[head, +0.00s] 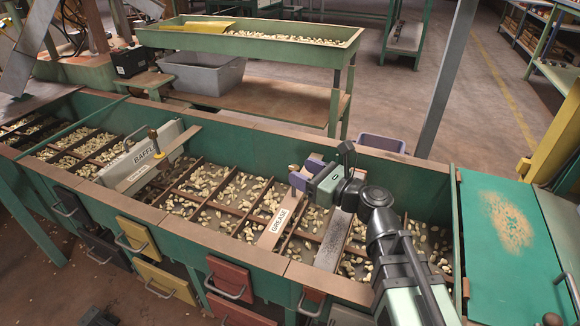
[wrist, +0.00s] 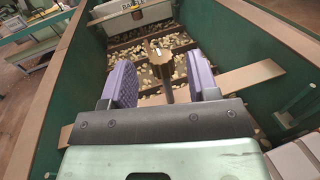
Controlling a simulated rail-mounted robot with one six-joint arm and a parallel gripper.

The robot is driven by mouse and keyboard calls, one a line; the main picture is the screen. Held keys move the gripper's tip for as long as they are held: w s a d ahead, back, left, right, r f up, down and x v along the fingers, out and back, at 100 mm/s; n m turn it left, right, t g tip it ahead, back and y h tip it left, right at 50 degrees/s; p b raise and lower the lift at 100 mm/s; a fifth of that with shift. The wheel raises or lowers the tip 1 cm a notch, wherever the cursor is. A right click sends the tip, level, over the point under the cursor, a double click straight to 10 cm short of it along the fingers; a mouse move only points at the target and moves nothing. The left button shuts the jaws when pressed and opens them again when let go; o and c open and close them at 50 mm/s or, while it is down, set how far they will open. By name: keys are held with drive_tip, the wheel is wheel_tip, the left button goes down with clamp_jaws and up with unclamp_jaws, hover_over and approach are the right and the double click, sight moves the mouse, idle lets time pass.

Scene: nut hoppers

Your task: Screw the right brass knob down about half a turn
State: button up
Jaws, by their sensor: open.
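The right brass knob (wrist: 161,58) stands on a dark upright stem in the wrist view. It lies ahead of the gap between my jaws, near the middle. My gripper (wrist: 161,78) is open, with a purple ribbed pad on each side and space between each pad and the stem. In the head view my gripper (head: 303,172) is over the middle of the long green hopper and hides most of the knob. I cannot tell whether either pad touches it. A second brass knob (head: 154,138) stands farther left, beside the board marked BAFFLE (head: 135,153).
The green hopper (head: 255,145) has dividers and loose nuts inside. A plank marked GREASE (head: 274,229) and a grey plate (head: 334,240) cross it near my gripper. A green lid (head: 500,245) covers its right end. A raised nut tray (head: 270,40) stands behind.

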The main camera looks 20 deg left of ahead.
sight(298, 170)
drive_tip(key=x, duration=0.5)
drive_tip(key=c, duration=0.9)
